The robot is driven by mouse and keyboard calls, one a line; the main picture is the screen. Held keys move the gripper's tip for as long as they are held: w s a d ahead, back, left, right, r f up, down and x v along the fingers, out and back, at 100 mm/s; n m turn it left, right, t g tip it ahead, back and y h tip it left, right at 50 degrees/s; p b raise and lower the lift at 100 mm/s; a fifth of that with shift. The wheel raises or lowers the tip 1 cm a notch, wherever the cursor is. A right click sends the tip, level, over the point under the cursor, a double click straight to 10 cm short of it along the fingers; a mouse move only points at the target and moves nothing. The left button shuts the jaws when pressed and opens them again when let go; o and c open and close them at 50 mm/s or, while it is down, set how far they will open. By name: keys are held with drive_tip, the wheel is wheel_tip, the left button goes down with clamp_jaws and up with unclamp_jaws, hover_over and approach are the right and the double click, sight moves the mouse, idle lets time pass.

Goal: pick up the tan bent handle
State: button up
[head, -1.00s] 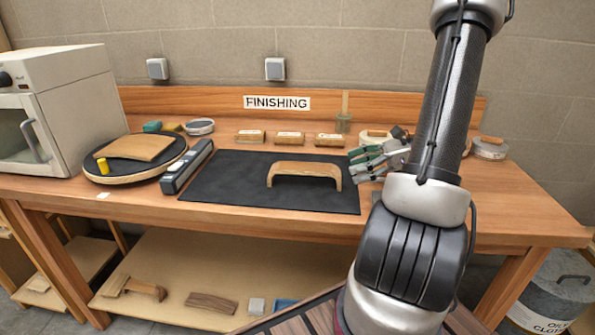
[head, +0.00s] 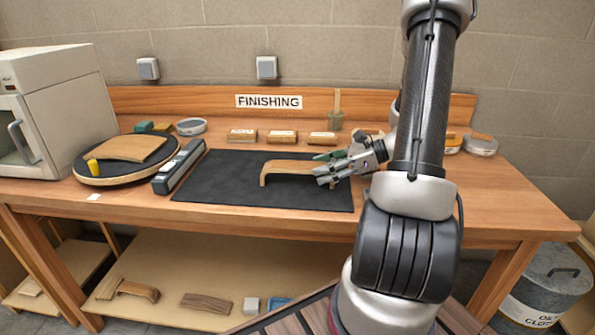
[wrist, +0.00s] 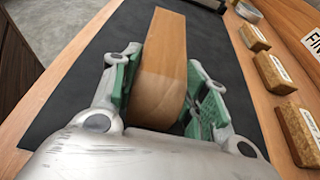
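The tan bent handle (head: 284,167) stands on the black mat (head: 235,192), its bridge raised on bent ends. My gripper (head: 322,171) is at the handle's right end and hides that end in the head view. In the wrist view, the handle (wrist: 164,55) runs away from me between the two green-padded fingers of my gripper (wrist: 160,95). The fingers are apart, one on each side of the near end. A narrow gap shows on the right; on the left the pad looks very close, and I cannot tell if it touches.
Several sanding blocks (head: 282,137) line the back of the bench. A long grey tool (head: 180,166) and a round turntable (head: 92,172) with a curved wooden piece lie left of the mat. A white oven (head: 62,110) stands at far left. The mat's front is clear.

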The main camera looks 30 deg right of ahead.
drive_tip(key=shift+r, duration=0.1)
wheel_tip(320, 180, up, 10)
drive_tip(key=shift+f, duration=0.1)
idle(0.5)
drive_tip(key=shift+s, duration=0.1)
idle(0.7)
